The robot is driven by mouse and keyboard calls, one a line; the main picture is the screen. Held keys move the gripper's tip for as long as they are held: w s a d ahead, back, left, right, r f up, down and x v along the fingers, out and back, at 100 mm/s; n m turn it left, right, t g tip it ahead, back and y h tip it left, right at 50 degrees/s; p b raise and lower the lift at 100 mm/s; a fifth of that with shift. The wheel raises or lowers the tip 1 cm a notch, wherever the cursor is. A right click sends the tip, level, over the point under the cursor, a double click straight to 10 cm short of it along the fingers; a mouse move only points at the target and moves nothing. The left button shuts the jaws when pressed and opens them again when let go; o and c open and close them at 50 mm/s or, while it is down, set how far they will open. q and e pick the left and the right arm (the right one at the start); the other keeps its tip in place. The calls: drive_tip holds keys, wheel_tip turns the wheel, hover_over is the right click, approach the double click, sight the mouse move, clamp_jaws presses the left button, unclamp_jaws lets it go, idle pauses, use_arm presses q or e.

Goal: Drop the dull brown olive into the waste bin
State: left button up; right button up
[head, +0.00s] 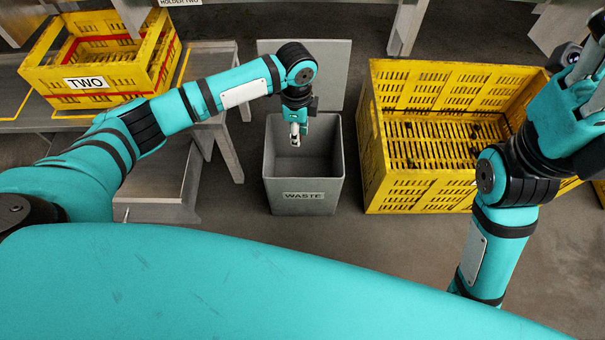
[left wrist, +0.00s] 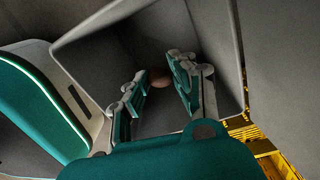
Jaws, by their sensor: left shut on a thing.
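The grey waste bin (head: 304,197), labelled WASTE, stands on the floor in the middle of the head view with its top open. My left gripper (head: 295,140) points down over the bin's opening. In the left wrist view its fingers (left wrist: 158,88) are closed on the small dull brown olive (left wrist: 160,77), with the bin's grey walls (left wrist: 95,60) around them. The olive is too small to make out in the head view. My right gripper (head: 590,85) is raised at the right edge, partly cut off, so its opening is unclear.
A large yellow crate (head: 425,194) stands right of the bin, with a few small dark things inside. A yellow crate labelled TWO (head: 120,90) sits on a grey bench at the left. A grey panel (head: 335,60) stands behind the bin.

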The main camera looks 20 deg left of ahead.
use_arm(q)
drive_tip(key=shift+f, duration=0.1)
drive_tip(key=o, duration=0.8)
drive_tip(key=r, duration=1.2)
drive_tip(key=shift+w, duration=0.2)
